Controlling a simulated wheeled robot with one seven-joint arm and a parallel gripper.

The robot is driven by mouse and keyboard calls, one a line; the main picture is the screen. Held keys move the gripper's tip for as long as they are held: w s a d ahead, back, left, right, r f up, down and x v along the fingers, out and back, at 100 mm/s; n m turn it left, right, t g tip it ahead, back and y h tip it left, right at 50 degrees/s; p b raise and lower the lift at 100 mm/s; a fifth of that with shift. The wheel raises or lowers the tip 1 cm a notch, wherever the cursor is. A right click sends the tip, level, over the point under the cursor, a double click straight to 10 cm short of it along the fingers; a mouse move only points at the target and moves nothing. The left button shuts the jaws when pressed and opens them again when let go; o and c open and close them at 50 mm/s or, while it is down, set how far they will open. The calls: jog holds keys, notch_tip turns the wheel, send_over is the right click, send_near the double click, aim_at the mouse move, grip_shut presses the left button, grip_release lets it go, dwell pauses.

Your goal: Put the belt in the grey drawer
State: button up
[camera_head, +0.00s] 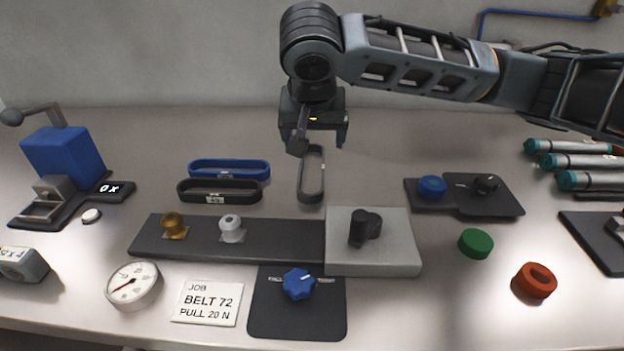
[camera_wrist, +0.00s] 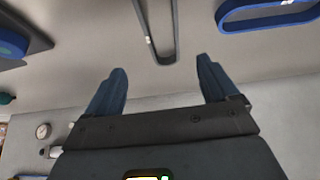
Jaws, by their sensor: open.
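Three looped belts lie on the bench: a blue belt (camera_head: 228,176), a black belt (camera_head: 218,197) just in front of it, and a dark grey belt (camera_head: 311,196) to their right, lying lengthwise. The frames do not show which belt the task means. My gripper (camera_head: 318,138) is open and empty, above the far end of the grey belt. In the wrist view, the gripper (camera_wrist: 161,68) has its fingers spread, with the end of the grey belt (camera_wrist: 167,59) just beyond the gap; the blue belt (camera_wrist: 268,24) is at upper right. I see no grey drawer.
A dark plate (camera_head: 285,243) with brass and white pulleys joins a light grey block (camera_head: 400,260) with a black knob. A card (camera_head: 207,303) reads "BELT 72, PULL 20 N". A dial gauge (camera_head: 133,286), blue press (camera_head: 64,155) and green puck (camera_head: 475,243) stand around.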

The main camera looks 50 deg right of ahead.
aim_at(312, 171)
notch_tip(312, 171, down, 3)
jog(key=shift+r+b, duration=0.2)
jog(key=shift+b, duration=0.5)
jog(key=shift+w+x, duration=0.15)
jog(key=shift+x, duration=1.75)
jog(key=shift+w+x, duration=0.15)
jog(key=shift+x, duration=1.7)
jog(key=shift+a+r, duration=0.1)
jog(key=shift+r, duration=0.05)
jog(key=c, duration=1.2)
